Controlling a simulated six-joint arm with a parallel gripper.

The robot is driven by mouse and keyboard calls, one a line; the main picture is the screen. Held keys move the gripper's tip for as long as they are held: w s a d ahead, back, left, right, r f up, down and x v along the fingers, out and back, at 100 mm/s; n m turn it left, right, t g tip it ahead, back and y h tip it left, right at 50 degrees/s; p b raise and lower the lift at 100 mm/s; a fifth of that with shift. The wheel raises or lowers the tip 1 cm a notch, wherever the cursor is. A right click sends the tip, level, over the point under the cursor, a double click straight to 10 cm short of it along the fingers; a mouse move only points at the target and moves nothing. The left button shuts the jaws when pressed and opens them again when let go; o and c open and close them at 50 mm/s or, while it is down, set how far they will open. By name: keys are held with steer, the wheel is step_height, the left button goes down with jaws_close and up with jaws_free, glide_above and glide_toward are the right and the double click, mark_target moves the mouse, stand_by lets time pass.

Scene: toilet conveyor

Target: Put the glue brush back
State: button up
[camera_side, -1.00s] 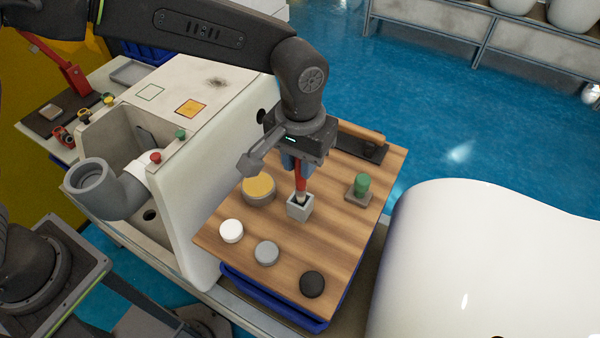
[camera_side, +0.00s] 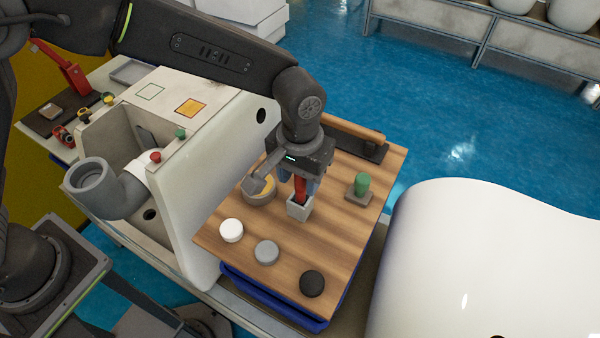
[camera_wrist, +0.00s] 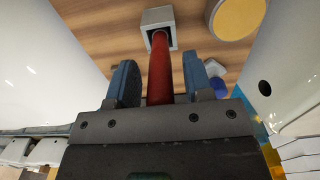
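The glue brush, with a red handle (camera_side: 301,187), stands upright in the square grey holder (camera_side: 299,209) on the wooden board. In the wrist view the red handle (camera_wrist: 160,68) runs down into the opening of the holder (camera_wrist: 157,16). My gripper (camera_side: 300,187) is directly above the holder, its blue fingers on either side of the handle. The wrist view shows a gap between the handle and each finger, so my gripper (camera_wrist: 160,80) is open. The bristles are hidden inside the holder.
A round glue pot with a yellow top (camera_side: 264,197) stands just left of the holder, partly behind my wrist. White (camera_side: 231,231), grey (camera_side: 266,253) and black (camera_side: 312,284) discs lie in front. A green-handled tool (camera_side: 362,184) stands right. A white ceramic body (camera_side: 490,270) is beyond.

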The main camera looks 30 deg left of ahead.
steer(key=shift+r, duration=0.1)
step_height(320, 180, up, 12)
steer(key=shift+r, duration=0.1)
stand_by(0.5)
steer(key=s+a+r+t, duration=0.1)
steer(key=a+r, duration=0.2)
steer(key=a, duration=0.2)
steer(key=s+a+r, duration=0.1)
steer(key=a+r, duration=0.2)
steer(key=a, duration=0.2)
steer(key=s+a+f+t, duration=0.2)
steer(key=s+a+t, duration=0.2)
steer(key=s+a, duration=1)
steer(key=shift+s+a+t, duration=0.3)
steer(key=shift+a, duration=0.55)
